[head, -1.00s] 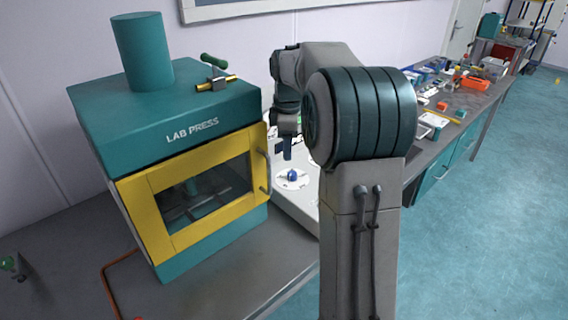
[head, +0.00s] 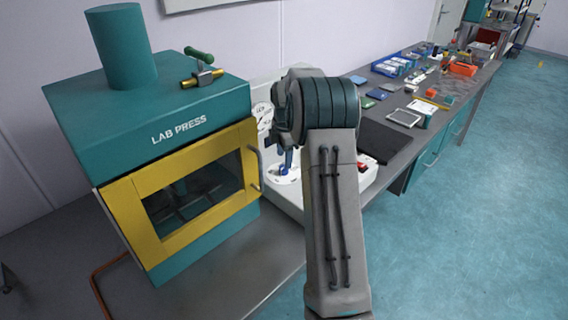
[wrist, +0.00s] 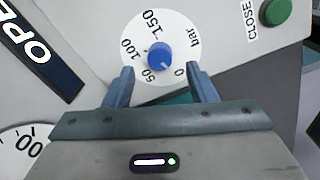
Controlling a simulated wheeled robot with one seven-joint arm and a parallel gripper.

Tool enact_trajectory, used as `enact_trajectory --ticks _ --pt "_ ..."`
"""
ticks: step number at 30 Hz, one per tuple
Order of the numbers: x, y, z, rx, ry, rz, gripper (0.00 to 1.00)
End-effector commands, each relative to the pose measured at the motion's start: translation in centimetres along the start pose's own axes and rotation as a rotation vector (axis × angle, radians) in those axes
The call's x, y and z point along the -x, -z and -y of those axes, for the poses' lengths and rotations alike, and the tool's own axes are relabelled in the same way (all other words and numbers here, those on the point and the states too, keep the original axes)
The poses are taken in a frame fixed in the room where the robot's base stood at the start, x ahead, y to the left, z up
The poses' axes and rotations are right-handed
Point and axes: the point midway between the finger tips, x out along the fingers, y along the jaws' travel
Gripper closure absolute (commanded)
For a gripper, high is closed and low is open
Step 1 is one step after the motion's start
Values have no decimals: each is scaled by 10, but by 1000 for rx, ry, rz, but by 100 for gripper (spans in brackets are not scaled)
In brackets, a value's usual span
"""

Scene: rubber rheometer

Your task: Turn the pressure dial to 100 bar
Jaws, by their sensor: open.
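The pressure dial (wrist: 148,24) is a white disc marked 0, 50, 100 and 150 bar, with a round blue knob (wrist: 159,55) in its middle. A small pale mark on the knob's lower right edge seems to face near 0, but it is too small to read surely. My gripper (wrist: 160,69) is open, with its blue fingertips apart on either side of the knob's lower part in the wrist view. I cannot tell whether they touch it. In the head view the dial (head: 283,179) sits on the white panel, partly hidden by my gripper.
The teal and yellow lab press (head: 150,115) stands left of the panel. In the wrist view a green CLOSE button (wrist: 277,12) is at upper right, a dark OPEN label (wrist: 38,50) at left, and a gauge (wrist: 20,150) at lower left. The bench (head: 225,262) is clear in front.

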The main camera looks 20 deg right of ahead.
Motion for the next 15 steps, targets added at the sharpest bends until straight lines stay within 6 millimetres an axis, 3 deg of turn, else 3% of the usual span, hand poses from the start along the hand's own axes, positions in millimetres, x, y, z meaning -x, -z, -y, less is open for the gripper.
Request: enact_trajectory --ticks 6,15 --pt "-32 0 0 0 2 0 48" --pt "-44 0 0 0 -1 1 48"
